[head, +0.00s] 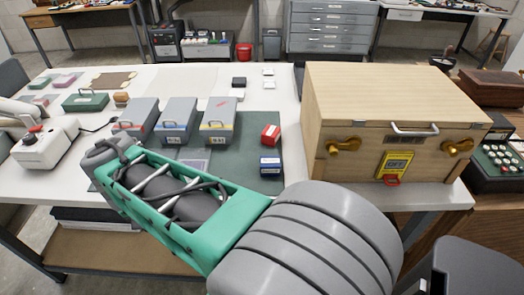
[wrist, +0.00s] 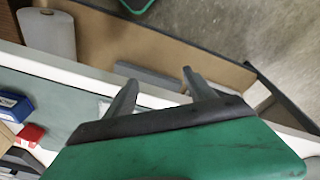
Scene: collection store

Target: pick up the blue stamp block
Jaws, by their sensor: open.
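The blue stamp block (head: 270,165) sits on the green mat (head: 249,183), near the table's front edge, just in front of the red block (head: 270,134). In the wrist view the blue stamp block (wrist: 13,106) is at the far left, partly cut by the frame edge, with the red block (wrist: 29,135) next to it. My gripper (wrist: 159,79) is open and empty, its two fingers apart over the table's front edge, well to the right of the blue block in that view. My gripper cannot be made out in the head view.
A large wooden box (head: 395,95) stands right of the mat. Several grey boxes, one with a blue label (head: 178,118), stand left of the blocks. A white device (head: 45,143) is at the left. Below the table is a brown shelf (head: 118,250).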

